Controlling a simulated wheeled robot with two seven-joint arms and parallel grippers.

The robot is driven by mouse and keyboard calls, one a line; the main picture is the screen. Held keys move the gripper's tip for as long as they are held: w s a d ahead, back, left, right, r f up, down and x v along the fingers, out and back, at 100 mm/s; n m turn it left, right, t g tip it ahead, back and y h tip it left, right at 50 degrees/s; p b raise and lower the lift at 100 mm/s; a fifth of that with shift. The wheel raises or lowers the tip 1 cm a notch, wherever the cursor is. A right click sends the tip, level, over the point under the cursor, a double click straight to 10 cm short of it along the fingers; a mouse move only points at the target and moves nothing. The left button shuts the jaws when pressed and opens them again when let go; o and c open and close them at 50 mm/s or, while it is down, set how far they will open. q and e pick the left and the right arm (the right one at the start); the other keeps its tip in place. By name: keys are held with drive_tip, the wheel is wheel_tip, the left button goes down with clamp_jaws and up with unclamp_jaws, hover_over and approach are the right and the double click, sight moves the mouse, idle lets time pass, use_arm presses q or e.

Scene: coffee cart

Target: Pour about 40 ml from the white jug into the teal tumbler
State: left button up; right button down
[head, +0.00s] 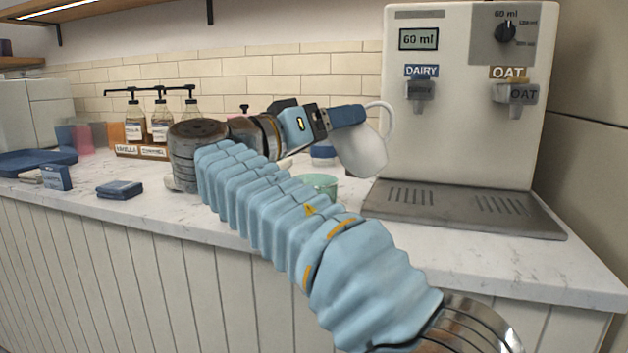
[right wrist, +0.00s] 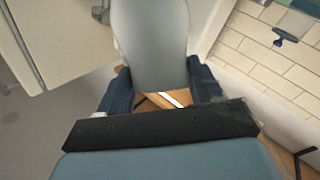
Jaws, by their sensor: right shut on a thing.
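The white jug (head: 362,152) is in the air in front of the milk dispenser, tilted, with its thin handle loop at the upper right. My right gripper (head: 352,116) is shut on the jug. In the right wrist view the jug (right wrist: 150,45) sits between the two dark blue fingers. The teal tumbler (head: 319,184) stands on the counter, below and to the left of the jug; my right arm hides its lower part. I cannot see into the jug or the tumbler, and no stream of liquid shows. My left gripper is out of view.
The milk dispenser (head: 455,100) with its drip tray (head: 465,210) stands at the right. Syrup bottles (head: 160,122) are at the back left. The front right counter (head: 560,265) is clear.

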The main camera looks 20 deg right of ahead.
sight(360, 153)
idle(0.8)
drive_tip(key=shift+s+d+f+m+y, duration=0.15)
drive_tip(key=shift+s+d+m+y, duration=0.1)
drive_tip(key=shift+d+m+y, duration=0.25)
drive_tip(key=shift+s+d+m+g+y, duration=0.2)
drive_tip(key=shift+d+m+y, duration=0.15)
drive_tip(key=shift+d+y, duration=0.15)
drive_tip(key=shift+s+d+m+g+y, duration=0.2)
drive_tip(key=shift+d+m+y, duration=0.15)
drive_tip(key=shift+d+y, duration=0.15)
drive_tip(key=f+b, duration=0.1)
drive_tip(key=d+f+y+b, duration=0.1)
drive_tip(key=f+m, duration=0.1)
drive_tip(key=shift+s+d+f+y+b, duration=0.15)
drive_tip(key=shift+s+d+y+b, duration=0.1)
drive_tip(key=shift+s+y+b, duration=0.15)
drive_tip(key=shift+s+d+f+m+y+b, duration=0.15)
drive_tip(key=shift+d+f+m+y+b, duration=0.2)
drive_tip(key=shift+f+y+b, duration=0.25)
drive_tip(key=shift+s, duration=0.1)
